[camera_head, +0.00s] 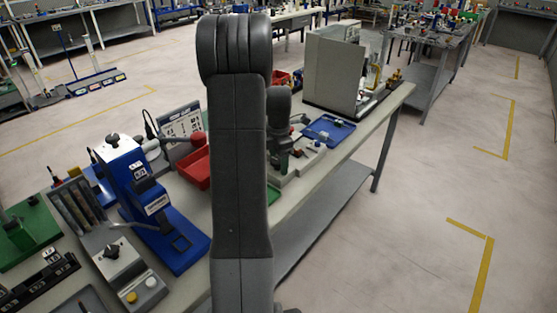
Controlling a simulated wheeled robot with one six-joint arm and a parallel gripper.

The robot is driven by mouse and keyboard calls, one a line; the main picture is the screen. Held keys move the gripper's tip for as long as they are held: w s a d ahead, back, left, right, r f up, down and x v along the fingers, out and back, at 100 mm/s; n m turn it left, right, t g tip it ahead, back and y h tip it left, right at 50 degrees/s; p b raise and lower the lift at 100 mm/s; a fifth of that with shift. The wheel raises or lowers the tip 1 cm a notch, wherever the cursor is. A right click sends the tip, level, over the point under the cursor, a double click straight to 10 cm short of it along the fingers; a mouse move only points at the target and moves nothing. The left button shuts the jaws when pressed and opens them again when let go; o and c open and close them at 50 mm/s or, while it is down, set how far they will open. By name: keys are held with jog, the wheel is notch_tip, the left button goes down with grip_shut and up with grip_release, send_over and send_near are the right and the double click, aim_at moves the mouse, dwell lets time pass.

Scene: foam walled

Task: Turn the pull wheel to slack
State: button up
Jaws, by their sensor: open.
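I cannot make out a pull wheel for certain. A pale fixture (308,153) stands on the workbench just right of my arm, with small dark and red parts on it and a dark green upright part at its left. My raised grey arm fills the middle of the picture and covers part of this area. A dark rounded part that looks like my wrist shows beside the arm, above the fixture. My gripper's fingers cannot be made out; they are hidden or too dark to tell from the fixture.
On the workbench (340,160) stand a blue press (140,185) with a red-knobbed lever, a red bin (196,168), a blue tray (329,130), a grey panel (334,75) and a grey button box (130,275). The floor (400,220) at right is clear.

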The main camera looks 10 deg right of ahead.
aim_at(278, 160)
notch_tip(278, 160, up, 14)
dwell(0.5)
jog(key=shift+f, duration=0.25)
notch_tip(278, 160, down, 14)
jog(key=shift+r, duration=0.15)
dwell(0.5)
